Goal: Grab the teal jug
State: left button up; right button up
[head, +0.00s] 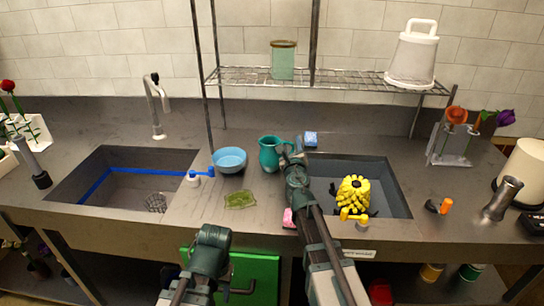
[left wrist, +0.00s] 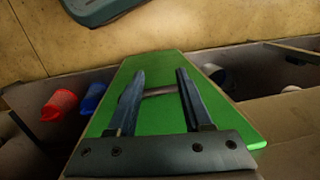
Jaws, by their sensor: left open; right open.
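The teal jug (head: 269,155) stands upright on the grey counter between the two sinks, its handle towards the right. My right gripper (head: 291,148) is open at the jug's handle side. Whether the handle lies between its fingers or they touch it, I cannot tell. My left gripper is low in front of the counter in the head view, mostly hidden by its own wrist. In the left wrist view my left gripper (left wrist: 160,76) is open, facing a green panel (left wrist: 150,105) with a dark bar handle (left wrist: 160,91) showing between its fingers.
A blue bowl (head: 229,160) stands just left of the jug, with a green sponge-like piece (head: 240,200) in front. A blue sponge (head: 311,139) lies behind. A yellow bunch (head: 353,193) is in the right sink. A wire shelf (head: 345,79) stands above the counter.

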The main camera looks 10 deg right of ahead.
jog(key=shift+s, duration=0.1)
grip_shut()
dwell(1.2)
